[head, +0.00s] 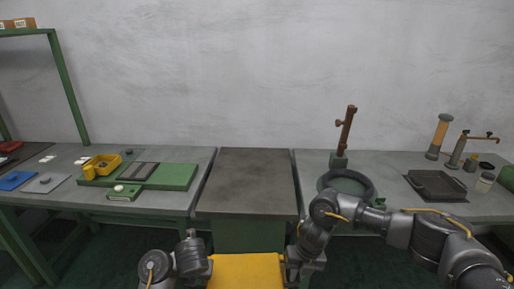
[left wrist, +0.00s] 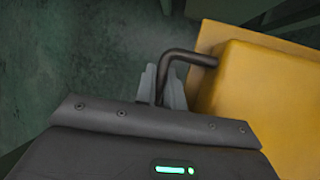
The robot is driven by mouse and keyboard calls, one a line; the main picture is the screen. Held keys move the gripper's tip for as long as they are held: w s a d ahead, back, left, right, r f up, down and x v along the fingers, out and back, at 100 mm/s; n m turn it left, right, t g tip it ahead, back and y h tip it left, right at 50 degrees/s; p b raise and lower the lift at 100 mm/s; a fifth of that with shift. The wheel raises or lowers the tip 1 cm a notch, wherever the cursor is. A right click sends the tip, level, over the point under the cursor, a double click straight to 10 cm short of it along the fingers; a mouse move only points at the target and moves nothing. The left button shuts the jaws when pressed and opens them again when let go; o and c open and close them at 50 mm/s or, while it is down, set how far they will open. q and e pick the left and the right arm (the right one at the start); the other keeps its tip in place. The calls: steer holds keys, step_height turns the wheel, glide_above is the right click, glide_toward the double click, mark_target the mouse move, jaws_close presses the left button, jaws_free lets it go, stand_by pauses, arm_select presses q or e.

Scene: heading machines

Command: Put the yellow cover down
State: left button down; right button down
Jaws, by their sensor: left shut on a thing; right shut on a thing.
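The yellow cover (head: 246,270) is at the bottom middle of the head view, low in front of the dark-topped middle table. Its lower part is cut off by the frame edge. In the left wrist view the cover (left wrist: 262,95) fills the right side, with a dark bent handle (left wrist: 188,54) on its side. My left gripper (left wrist: 165,88) is shut on that handle. In the head view my right gripper (head: 292,268) is at the cover's right edge and shut on it; its fingertips are hard to make out. The cover hangs between both grippers, above the green floor.
The middle table (head: 249,180) has a bare dark top. The left bench (head: 190,158) carries a green board (head: 175,177) and a yellow bin (head: 106,163). The right bench (head: 390,165) carries a round dark ring (head: 368,183), a black tray (head: 436,184) and upright stands.

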arm_select(q)
steer(key=shift+s+r, duration=0.2)
steer(key=shift+r, duration=0.2)
arm_select(e)
steer(key=shift+s+a+r, duration=0.1)
steer(key=shift+s+r, duration=0.05)
steer(key=shift+r, duration=0.4)
